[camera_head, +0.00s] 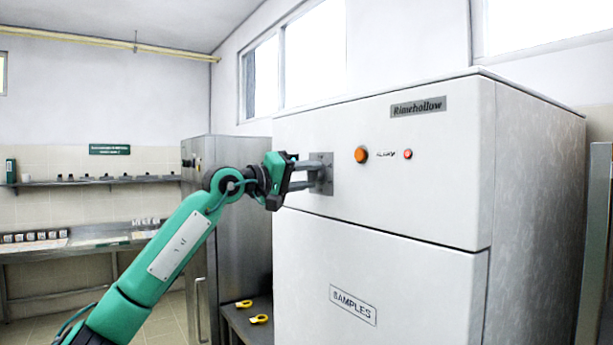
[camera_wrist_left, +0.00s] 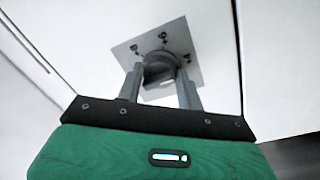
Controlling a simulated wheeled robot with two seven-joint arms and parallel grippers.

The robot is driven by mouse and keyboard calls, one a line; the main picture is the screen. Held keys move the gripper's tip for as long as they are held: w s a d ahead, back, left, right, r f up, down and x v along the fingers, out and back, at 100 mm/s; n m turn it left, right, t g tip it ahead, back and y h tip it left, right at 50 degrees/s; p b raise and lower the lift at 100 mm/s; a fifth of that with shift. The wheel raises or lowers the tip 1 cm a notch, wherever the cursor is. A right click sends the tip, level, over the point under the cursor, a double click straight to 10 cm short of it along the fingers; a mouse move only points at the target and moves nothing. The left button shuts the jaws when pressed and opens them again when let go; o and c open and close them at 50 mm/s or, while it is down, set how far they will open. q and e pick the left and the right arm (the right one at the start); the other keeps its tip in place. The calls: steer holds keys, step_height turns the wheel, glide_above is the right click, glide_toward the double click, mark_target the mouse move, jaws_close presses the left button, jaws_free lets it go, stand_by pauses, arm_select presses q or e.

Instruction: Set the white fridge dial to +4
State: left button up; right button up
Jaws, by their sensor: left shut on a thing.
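The white fridge (camera_head: 380,260) stands at centre right, with a nameplate (camera_head: 418,106) and a "SAMPLES" label. Its dial (camera_wrist_left: 160,68) is a dark grey knob on a square light plate (camera_wrist_left: 188,45) with small dark marks; the plate also shows in the head view (camera_head: 321,172). The fingers partly hide the dial. My right gripper is not in view.
An orange lamp (camera_head: 361,155) and a small red button (camera_head: 408,154) sit right of the dial. A steel cabinet (camera_head: 240,220) stands left of the fridge. A low dark bench (camera_head: 245,318) holds yellow-handled things (camera_head: 259,319). Shelves line the far left wall.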

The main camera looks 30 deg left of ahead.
arm_select(q)
steer(key=shift+f, duration=0.1)
steer(key=o, duration=1)
steer(key=shift+w, duration=0.1)
steer(key=shift+s+a+f+b, duration=0.1)
steer(key=shift+s+a+b, duration=0.1)
steer(key=shift+s+b, duration=0.15)
steer(key=b+v, duration=0.5)
steer(key=v, duration=0.8)
steer(key=shift+a, duration=0.1)
